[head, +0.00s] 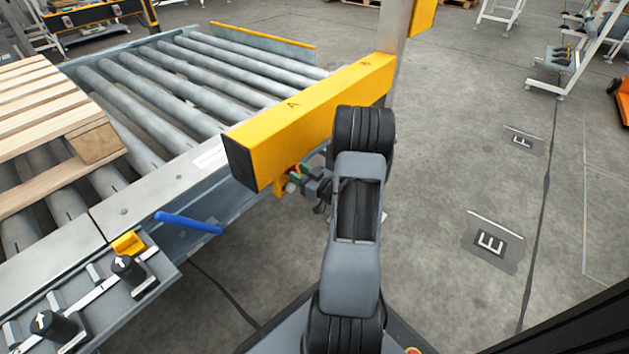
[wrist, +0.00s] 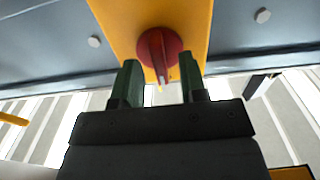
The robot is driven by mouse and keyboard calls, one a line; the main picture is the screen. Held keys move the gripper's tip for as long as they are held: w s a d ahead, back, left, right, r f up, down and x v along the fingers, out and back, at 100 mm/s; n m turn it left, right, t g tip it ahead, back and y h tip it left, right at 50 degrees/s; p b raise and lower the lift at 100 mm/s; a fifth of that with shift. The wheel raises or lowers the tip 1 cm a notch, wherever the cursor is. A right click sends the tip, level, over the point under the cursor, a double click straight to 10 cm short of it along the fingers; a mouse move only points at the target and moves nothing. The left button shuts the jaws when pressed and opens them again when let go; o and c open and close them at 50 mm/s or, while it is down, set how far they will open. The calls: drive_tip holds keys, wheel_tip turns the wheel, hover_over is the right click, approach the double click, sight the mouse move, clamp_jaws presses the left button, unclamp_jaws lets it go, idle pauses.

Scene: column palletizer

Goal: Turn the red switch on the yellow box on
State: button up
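The red switch (wrist: 158,52) is a round knob with a pale pointer mark, on the face of the yellow box (wrist: 193,20) in the wrist view. My gripper (wrist: 159,80) is open, with one green finger on each side of the knob's lower part. I cannot tell whether the fingers touch it. In the head view my gripper (head: 298,180) is below the yellow beam, in front of the yellow box (head: 279,187). Only a sliver of red shows there; the beam and my gripper hide most of the switch.
A long yellow beam (head: 310,108) marked A and B hangs just above my gripper. The roller conveyor (head: 150,190) with a wooden pallet (head: 45,110) is at left. A blue handle (head: 188,222) and black knobs (head: 128,268) are on the conveyor's near side.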

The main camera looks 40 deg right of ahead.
drive_tip(key=s+d+p, duration=0.2)
drive_tip(key=s+p, duration=0.1)
drive_tip(key=s, duration=0.9)
drive_tip(key=shift+s+d+p, duration=0.15)
drive_tip(key=shift+s+p, duration=0.15)
drive_tip(key=shift+s, duration=0.1)
